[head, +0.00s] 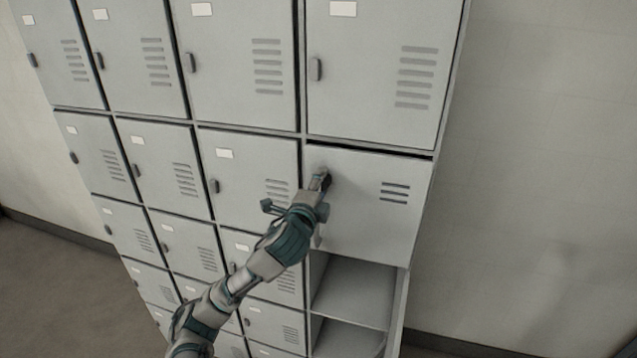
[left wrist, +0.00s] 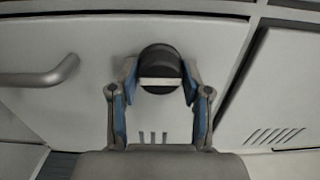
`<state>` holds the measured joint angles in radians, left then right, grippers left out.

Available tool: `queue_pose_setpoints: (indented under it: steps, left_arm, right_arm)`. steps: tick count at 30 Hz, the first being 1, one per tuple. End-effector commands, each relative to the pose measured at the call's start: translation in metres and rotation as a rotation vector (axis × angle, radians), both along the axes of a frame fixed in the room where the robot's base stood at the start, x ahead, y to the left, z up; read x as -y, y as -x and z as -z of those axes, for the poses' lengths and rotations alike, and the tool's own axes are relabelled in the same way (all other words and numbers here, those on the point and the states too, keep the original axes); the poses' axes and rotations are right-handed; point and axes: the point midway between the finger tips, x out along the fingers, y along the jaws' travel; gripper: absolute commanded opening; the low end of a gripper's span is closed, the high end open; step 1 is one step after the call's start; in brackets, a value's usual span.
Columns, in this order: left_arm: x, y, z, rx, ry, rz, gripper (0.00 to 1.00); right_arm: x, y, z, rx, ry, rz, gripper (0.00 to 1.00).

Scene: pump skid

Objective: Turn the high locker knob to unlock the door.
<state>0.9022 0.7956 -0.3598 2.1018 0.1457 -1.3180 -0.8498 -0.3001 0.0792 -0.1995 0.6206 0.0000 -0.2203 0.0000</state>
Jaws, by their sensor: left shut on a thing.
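The locker door (head: 365,222) is a light grey panel in the right column, second row from the top in the head view, above an open compartment. Its knob is a dark round piece with a pale bar across it, seen in the left wrist view (left wrist: 160,57). My left gripper (head: 322,183) reaches the door's upper left part and mostly hides the knob in the head view. In the left wrist view its two blue-lined fingers (left wrist: 160,82) are shut on the knob, one on each side. My right gripper is not in view.
A metal bar handle (left wrist: 42,77) sticks out of the door beside the knob. Below the door is an open compartment (head: 352,290) with a shelf. Other closed lockers (head: 375,75) stand above and to the left. A bare wall (head: 540,180) is at the right.

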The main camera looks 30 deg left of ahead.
Motion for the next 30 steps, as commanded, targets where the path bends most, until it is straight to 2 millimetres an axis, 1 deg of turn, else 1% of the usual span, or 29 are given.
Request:
queue_pose_setpoints:
  steps: [1, 10, 11, 12, 13, 14, 23, 26, 29, 30]
  left_arm:
    - [0.003, -0.001, 0.005, -0.011, -0.001, 0.007, 0.13]
    - [0.003, -0.002, 0.006, -0.013, 0.000, 0.008, 0.13]
    - [0.003, -0.002, 0.006, -0.013, 0.000, 0.008, 0.52]
    - [0.003, -0.002, 0.006, -0.013, 0.000, 0.007, 0.62]
    - [0.003, -0.002, 0.006, -0.012, 0.000, 0.007, 0.70]
    - [0.003, -0.002, 0.006, -0.012, 0.000, 0.007, 0.71]
    - [0.000, 0.001, 0.003, -0.005, 0.001, 0.003, 0.71]
    - [0.001, 0.009, 0.002, -0.003, 0.001, 0.004, 0.71]
    - [0.005, 0.025, 0.003, -0.003, -0.001, 0.004, 0.71]
    - [0.007, 0.034, 0.003, -0.005, -0.002, 0.004, 0.71]
  right_arm:
    - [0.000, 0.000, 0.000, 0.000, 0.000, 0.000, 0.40]
    - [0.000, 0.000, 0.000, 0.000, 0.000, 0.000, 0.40]
    - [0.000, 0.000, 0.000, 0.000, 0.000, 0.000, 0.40]
    - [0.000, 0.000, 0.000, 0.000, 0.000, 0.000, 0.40]
    - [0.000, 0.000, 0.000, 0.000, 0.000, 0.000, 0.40]
    - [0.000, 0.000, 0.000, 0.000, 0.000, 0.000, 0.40]
    - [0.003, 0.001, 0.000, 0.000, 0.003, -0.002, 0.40]
    - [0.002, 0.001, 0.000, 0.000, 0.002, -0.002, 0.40]
    - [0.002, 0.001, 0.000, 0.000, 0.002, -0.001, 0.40]
    - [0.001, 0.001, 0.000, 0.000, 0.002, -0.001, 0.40]
